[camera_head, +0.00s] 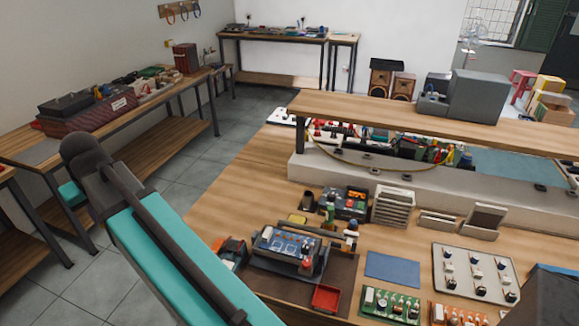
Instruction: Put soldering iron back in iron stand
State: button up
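A wooden workbench (228,205) holds the small electronics items. A dark rod-like thing (322,231) lies behind a blue-topped device (285,246); it may be the soldering iron, but it is too small to tell. A small dark upright piece with a pale top (352,232) stands at its right end; I cannot tell whether this is the iron stand. A black and orange item (234,250) sits left of the blue-topped device. My teal and dark grey arm fills the lower left, left of the bench items. My gripper is not in view.
A red tray (326,298), a blue mat (392,267), a grey component board (475,273) and a green circuit board (390,304) lie near the front. A raised shelf (400,115) spans the back. The bench's left part is bare. Another bench (150,165) stands left.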

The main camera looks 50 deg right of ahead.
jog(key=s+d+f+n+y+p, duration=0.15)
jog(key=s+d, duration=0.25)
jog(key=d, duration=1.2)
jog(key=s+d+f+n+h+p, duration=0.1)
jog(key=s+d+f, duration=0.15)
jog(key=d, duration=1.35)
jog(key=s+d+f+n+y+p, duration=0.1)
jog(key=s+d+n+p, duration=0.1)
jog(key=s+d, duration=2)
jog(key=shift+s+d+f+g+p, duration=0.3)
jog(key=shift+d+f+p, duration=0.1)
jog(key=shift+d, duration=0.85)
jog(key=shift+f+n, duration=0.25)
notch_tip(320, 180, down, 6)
jog(key=b, duration=0.3)
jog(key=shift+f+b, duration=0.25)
jog(key=shift+b, duration=0.1)
